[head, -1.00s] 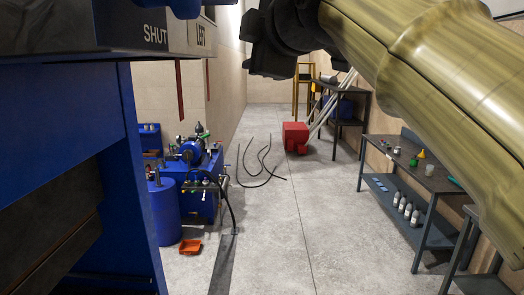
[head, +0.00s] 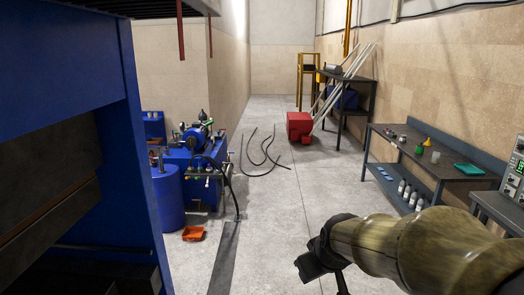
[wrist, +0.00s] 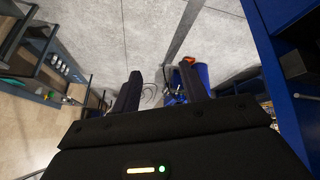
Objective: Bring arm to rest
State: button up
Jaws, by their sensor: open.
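My gripper (head: 322,262) is at the lower middle right of the head view, at the end of my tan arm, above the grey concrete floor. In the wrist view my gripper (wrist: 160,90) shows two dark fingers spread apart with nothing between them. The floor and some distant black hoses show past the fingers. In the head view the fingers are small and dark, and part of them lies outside the picture.
The blue press (head: 60,100) stands close on the left. A blue pump unit (head: 200,170) and an orange tray (head: 193,233) are beyond it. Workbenches (head: 440,170) line the right wall. A red box (head: 299,126) and black hoses (head: 262,155) are farther back. The middle floor is clear.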

jog(key=s+d+f+m+g+b, duration=0.1)
jog(key=s+d+f+m+g, duration=0.2)
jog(key=s+f, duration=0.8)
notch_tip(320, 180, down, 4)
jog(key=shift+s+r+m+g+h+b, duration=0.3)
jog(key=shift+m+b, duration=0.1)
jog(key=shift+m, duration=0.5)
jog(key=shift+a, duration=0.1)
jog(key=shift+c, duration=0.7)
jog(key=shift+a, duration=0.1)
